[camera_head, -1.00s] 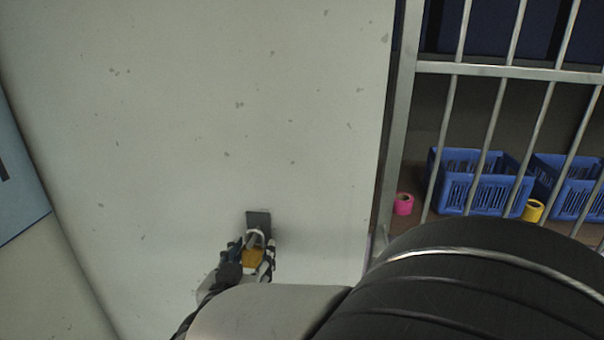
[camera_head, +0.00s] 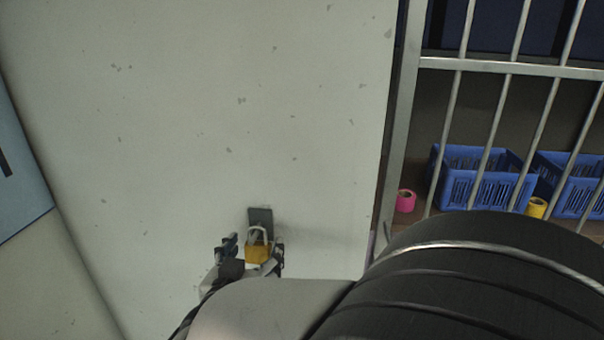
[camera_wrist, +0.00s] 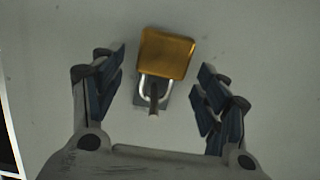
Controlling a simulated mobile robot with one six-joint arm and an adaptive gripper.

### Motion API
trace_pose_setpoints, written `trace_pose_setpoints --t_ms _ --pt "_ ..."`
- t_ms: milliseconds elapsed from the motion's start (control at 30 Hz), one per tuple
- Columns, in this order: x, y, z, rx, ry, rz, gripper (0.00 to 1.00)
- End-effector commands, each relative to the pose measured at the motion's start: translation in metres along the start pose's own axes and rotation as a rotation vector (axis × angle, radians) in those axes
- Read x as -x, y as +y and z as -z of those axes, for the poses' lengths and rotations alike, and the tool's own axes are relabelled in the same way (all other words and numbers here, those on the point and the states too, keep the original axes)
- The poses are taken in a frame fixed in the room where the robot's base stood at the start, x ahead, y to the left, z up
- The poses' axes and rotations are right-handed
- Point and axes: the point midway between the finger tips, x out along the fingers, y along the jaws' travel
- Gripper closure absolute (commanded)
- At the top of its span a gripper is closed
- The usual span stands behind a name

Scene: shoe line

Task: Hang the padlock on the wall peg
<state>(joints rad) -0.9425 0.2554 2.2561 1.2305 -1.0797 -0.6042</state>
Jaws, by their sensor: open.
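The padlock has a brass-yellow body (camera_head: 257,254) and a silver shackle. It hangs at the wall peg (camera_head: 254,234), which projects from a dark grey plate (camera_head: 260,214) on the pale wall. In the wrist view the padlock body (camera_wrist: 167,54) is between and just beyond my fingers. Its shackle is around the grey peg (camera_wrist: 153,96). My gripper (camera_wrist: 160,88) is open, with a clear gap between each finger and the padlock. In the head view my gripper (camera_head: 252,256) is around the padlock at the wall, partly hidden by my arm.
A metal-barred opening is right of the wall. Behind the bars are blue crates (camera_head: 484,182), a pink tape roll (camera_head: 405,201) and a yellow roll (camera_head: 537,208). A light-blue panel (camera_head: 22,185) is at the far left. The wall above the peg is clear.

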Motion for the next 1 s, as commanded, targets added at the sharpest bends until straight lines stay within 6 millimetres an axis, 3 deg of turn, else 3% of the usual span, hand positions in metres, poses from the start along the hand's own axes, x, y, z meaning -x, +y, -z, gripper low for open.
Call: trace_pose_setpoints --t_ms 300,700,1000 --pt "0.001 0.000 0.005 -0.002 0.000 -0.001 0.32" --pt "0.016 0.000 0.076 -0.006 0.002 0.001 0.32" --pt "0.017 0.003 0.105 -0.024 0.004 0.041 0.32"
